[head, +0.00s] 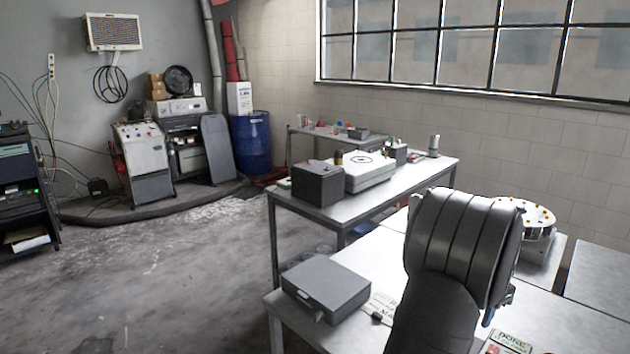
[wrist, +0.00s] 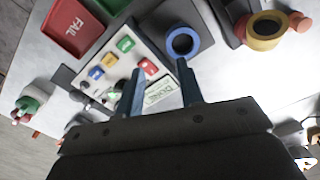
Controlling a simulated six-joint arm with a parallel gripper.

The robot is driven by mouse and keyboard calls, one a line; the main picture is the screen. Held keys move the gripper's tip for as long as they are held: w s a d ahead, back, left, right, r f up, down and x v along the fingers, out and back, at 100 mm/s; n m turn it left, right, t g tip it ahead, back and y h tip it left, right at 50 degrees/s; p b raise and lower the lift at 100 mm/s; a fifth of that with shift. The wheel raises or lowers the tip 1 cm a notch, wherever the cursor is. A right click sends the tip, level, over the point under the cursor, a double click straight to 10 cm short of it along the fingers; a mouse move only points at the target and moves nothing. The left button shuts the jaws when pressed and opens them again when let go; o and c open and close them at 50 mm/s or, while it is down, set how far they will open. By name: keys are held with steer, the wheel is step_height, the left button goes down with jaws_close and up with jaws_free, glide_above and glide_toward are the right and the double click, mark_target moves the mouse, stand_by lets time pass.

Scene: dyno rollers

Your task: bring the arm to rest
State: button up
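My arm (head: 455,260) rises from the bottom edge of the head view and bends over the near metal bench (head: 345,260). It hides most of my gripper there. In the wrist view my gripper (wrist: 160,66) shows two blue-grey fingers with a clear gap between them, so it is open. I see nothing held. A green and white DONE label (wrist: 161,93) shows through the gap, and its distance below the fingers is hard to judge.
In the wrist view a red FAIL tray (wrist: 73,27), a button panel (wrist: 112,75), a blue ring (wrist: 183,42) and a yellow ring (wrist: 267,30) lie around the fingers. In the head view a grey box (head: 326,286) and a round dial fixture (head: 537,222) stand on the bench.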

steer(key=shift+m, duration=0.5)
steer(key=shift+w+f, duration=0.3)
steer(key=shift+w, duration=0.7)
steer(key=shift+w+f, duration=0.3)
steer(key=shift+w, duration=0.65)
